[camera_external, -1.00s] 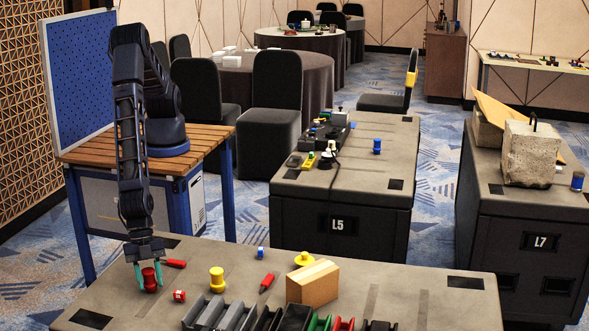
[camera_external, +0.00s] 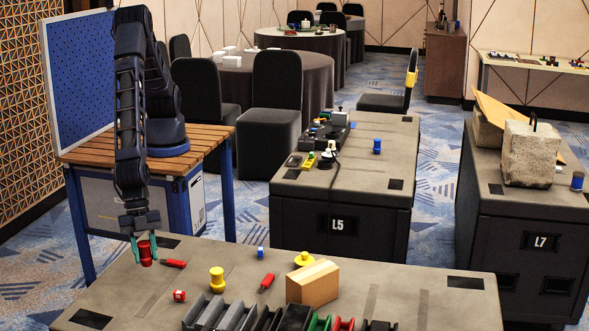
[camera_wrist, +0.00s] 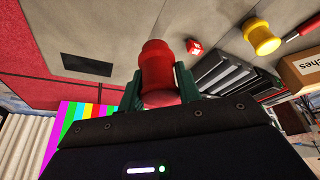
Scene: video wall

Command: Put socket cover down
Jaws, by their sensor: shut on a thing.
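A red, rounded piece with a flanged end, which I take to be the socket cover (camera_external: 146,253), is between the green fingers of my gripper (camera_external: 145,248). In the external view it is near the back left edge of the front table, apparently held above the surface. In the wrist view the red socket cover (camera_wrist: 158,72) sits upright in the picture between the two fingers (camera_wrist: 160,85). The fingers are shut on its sides and hide part of them.
The front table (camera_external: 420,295) holds a yellow piece (camera_external: 217,279), a small red cube (camera_external: 179,296), red-handled tools (camera_external: 174,264), a blue block (camera_external: 260,253), a cardboard box (camera_external: 312,284) and a row of bins (camera_external: 215,314). Bare tabletop lies between the tools and bins.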

